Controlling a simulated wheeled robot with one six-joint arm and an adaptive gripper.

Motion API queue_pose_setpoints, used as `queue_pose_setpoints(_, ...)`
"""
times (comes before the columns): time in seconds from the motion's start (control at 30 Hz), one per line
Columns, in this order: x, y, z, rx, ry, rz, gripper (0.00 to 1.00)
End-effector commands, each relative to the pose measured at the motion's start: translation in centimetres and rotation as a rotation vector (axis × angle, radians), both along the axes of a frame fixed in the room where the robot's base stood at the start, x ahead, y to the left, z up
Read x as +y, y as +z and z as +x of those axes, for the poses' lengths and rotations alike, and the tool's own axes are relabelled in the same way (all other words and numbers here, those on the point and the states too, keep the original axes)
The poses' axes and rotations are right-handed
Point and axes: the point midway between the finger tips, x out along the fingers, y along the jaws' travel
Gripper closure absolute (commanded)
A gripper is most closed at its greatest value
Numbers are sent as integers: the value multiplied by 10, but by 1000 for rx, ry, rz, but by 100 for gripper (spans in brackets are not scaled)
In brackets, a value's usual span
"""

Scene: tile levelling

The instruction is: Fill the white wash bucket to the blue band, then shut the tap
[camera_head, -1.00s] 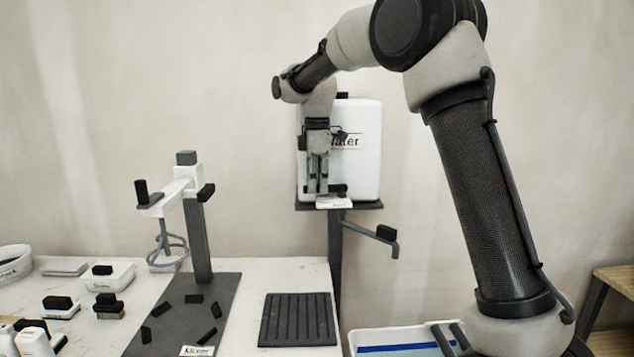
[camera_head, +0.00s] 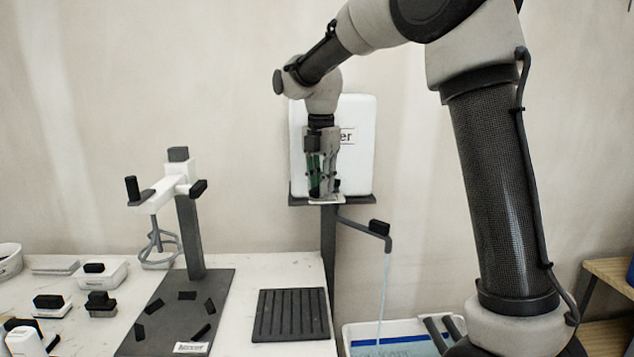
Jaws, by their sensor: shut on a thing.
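The white water tank (camera_head: 362,150) stands on a dark shelf against the wall. My gripper (camera_head: 322,196) points down in front of its lower part, with its fingers shut on what looks like the tap handle, mostly hidden by them. A grey spout (camera_head: 362,229) with a black tab runs right from under the shelf. A thin water stream (camera_head: 384,290) falls from its end into the white wash bucket (camera_head: 348,346) at the bottom edge. The blue band (camera_head: 375,343) shows on its inside wall. Pale water shows below the band; the exact level is hard to tell.
The mixer stand (camera_head: 190,240) and a dark ribbed mat (camera_head: 291,315) are on the white table to the left. Several small black-handled items lie at the far left. A wooden shelf (camera_head: 606,270) stands at the right. My arm passes over the bucket's right side.

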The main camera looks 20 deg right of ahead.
Motion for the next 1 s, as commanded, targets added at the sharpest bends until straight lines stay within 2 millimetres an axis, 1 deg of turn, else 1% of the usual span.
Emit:
queue_pose_setpoints(0.3, -5, 1, -4, -4, 96, 0, 100)
queue_pose_setpoints(0.77, -5, 1, -4, -4, 108, 0, 100)
queue_pose_setpoints(0.8, -5, 1, -4, -4, 108, 0, 77)
queue_pose_setpoints(0.87, -5, 1, -5, -4, 108, 1, 66)
queue_pose_setpoints(0.9, -5, 1, -5, -4, 107, 1, 59)
queue_pose_setpoints(1.0, -5, 1, -5, -2, 107, 1, 59)
